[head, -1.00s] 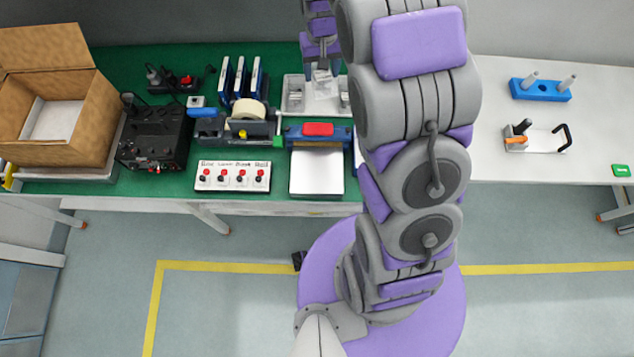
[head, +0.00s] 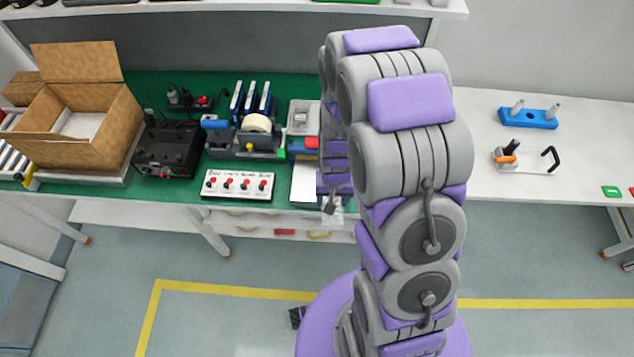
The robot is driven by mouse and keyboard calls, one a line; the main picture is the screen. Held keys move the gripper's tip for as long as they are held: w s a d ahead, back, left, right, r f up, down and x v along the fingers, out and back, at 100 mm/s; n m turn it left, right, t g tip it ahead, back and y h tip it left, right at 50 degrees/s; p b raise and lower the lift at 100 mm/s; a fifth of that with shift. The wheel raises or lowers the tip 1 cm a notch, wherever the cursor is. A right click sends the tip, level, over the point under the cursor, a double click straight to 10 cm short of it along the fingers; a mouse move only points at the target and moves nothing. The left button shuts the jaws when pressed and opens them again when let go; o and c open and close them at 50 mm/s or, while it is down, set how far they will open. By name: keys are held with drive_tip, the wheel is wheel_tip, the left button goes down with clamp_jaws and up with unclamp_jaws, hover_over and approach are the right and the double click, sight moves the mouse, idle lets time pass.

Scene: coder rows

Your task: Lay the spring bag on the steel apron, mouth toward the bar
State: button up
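My gripper (head: 331,196) is left of my arm's thick links, at the front right of the steel apron, and points down. A small pale, partly see-through thing with a dark patch hangs at its fingertips; it looks like the spring bag (head: 331,208), pinched in the fingers. Its mouth is too small to make out. The steel apron (head: 304,184) is a pale flat plate at the green bench's front edge, its right part hidden by my arm. The bar (head: 310,143) of the sealer, with a red top, lies just behind the apron, also partly hidden.
A grey tray (head: 302,112) stands behind the sealer, half hidden by my arm. A switch panel (head: 238,186) is left of the apron. A shelf (head: 250,14) runs above the bench.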

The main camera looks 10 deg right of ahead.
sight(337, 212)
drive_tip(key=shift+m, duration=0.3)
drive_tip(key=s+f, duration=0.1)
drive_tip(key=s, duration=0.1)
drive_tip(key=s+f, duration=0.1)
drive_tip(key=s, duration=0.1)
drive_tip(key=shift+f, duration=0.2)
drive_tip(key=w, duration=0.5)
drive_tip(key=w+a+f+b, duration=0.1)
drive_tip(key=w, duration=0.4)
drive_tip(key=w+b, duration=0.1)
drive_tip(key=w, duration=0.4)
drive_tip(key=shift+w+a+f, duration=0.25)
drive_tip(key=shift+a, duration=0.1)
wheel_tip(337, 212, down, 4)
drive_tip(key=shift+r+b, duration=0.2)
drive_tip(key=shift+b, duration=0.6)
drive_tip(key=shift+c, duration=0.5)
drive_tip(key=o, duration=1.2)
drive_tip(key=shift+c, duration=0.2)
